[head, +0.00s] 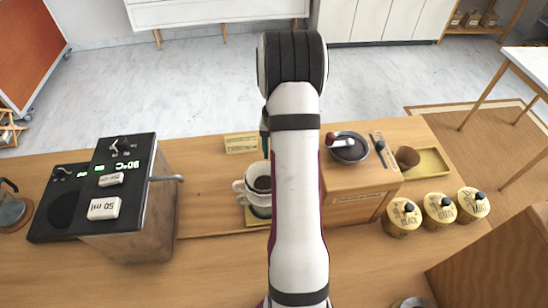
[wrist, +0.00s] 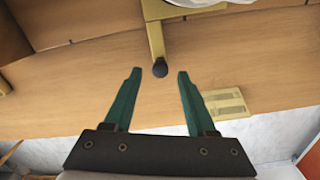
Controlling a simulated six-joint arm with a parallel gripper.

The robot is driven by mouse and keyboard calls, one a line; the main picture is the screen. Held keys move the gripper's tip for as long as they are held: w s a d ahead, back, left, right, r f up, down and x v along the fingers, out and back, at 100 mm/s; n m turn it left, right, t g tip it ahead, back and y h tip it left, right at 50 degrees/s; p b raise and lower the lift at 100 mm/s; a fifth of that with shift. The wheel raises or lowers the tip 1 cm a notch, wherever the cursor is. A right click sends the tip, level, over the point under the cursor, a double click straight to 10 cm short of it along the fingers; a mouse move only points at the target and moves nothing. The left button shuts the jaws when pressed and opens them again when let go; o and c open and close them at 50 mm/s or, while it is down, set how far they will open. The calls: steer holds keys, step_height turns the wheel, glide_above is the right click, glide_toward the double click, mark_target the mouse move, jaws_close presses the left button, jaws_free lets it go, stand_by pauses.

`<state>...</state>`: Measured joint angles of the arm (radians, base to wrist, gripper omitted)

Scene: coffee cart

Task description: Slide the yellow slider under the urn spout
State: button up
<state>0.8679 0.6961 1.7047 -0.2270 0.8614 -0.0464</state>
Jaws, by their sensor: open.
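The yellow slider (head: 252,221) lies on the counter in the head view, partly hidden by my arm and by the white cups (head: 250,187) stacked on it. In the wrist view its yellow bar (wrist: 154,38) runs down to a dark knob (wrist: 160,69). My gripper (wrist: 158,73) is open, with its green fingers on either side of the knob and a gap to each. Whether they touch the counter I cannot tell. The urn (head: 130,215) stands to the left in the head view, its spout (head: 166,178) pointing right towards the cups.
A yellow plaque (head: 241,143) lies behind the cups, near the back edge; it also shows in the wrist view (wrist: 226,103). A wooden box (head: 355,190) with a dark bowl (head: 348,148) stands to the right, beside several yellow canisters (head: 402,217). Counter between urn and cups is clear.

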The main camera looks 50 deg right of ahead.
steer(key=shift+f, duration=1.95)
steer(key=shift+c, duration=0.3)
jaws_close()
steer(key=shift+r, duration=0.1)
